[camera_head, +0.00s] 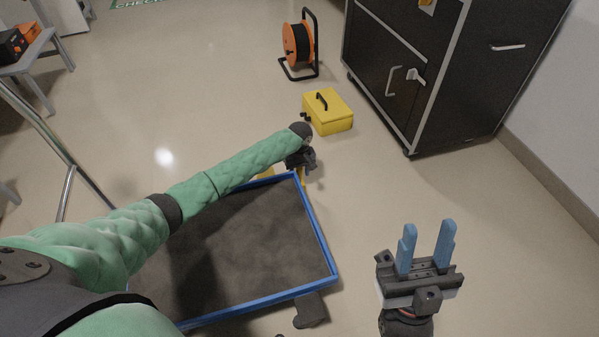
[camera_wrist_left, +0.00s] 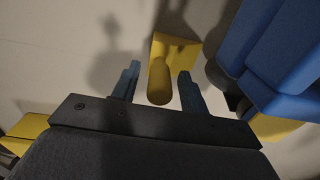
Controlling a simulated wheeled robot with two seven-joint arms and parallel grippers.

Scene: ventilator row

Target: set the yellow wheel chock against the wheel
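A yellow wheel chock (camera_wrist_left: 178,48) with a rounded handle (camera_wrist_left: 159,82) stands on the floor in the left wrist view. My left gripper (camera_wrist_left: 159,85) is open, with one blue finger on each side of the handle and a small gap at both sides. In the head view my left gripper (camera_head: 301,160) is just beyond the far edge of the blue-framed cart (camera_head: 322,245), and my arm hides most of it. A dark wheel (camera_wrist_left: 236,98) shows partly beside the blue frame, right of the chock. My right gripper (camera_head: 426,248) is open and empty.
A yellow case (camera_head: 330,112) stands just beyond my left gripper; its edge also shows in the left wrist view (camera_wrist_left: 24,130). Another yellow piece (camera_wrist_left: 273,127) shows under the blue frame. An orange cable reel (camera_head: 298,45) and a black cabinet (camera_head: 460,85) stand further back. Floor at right is clear.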

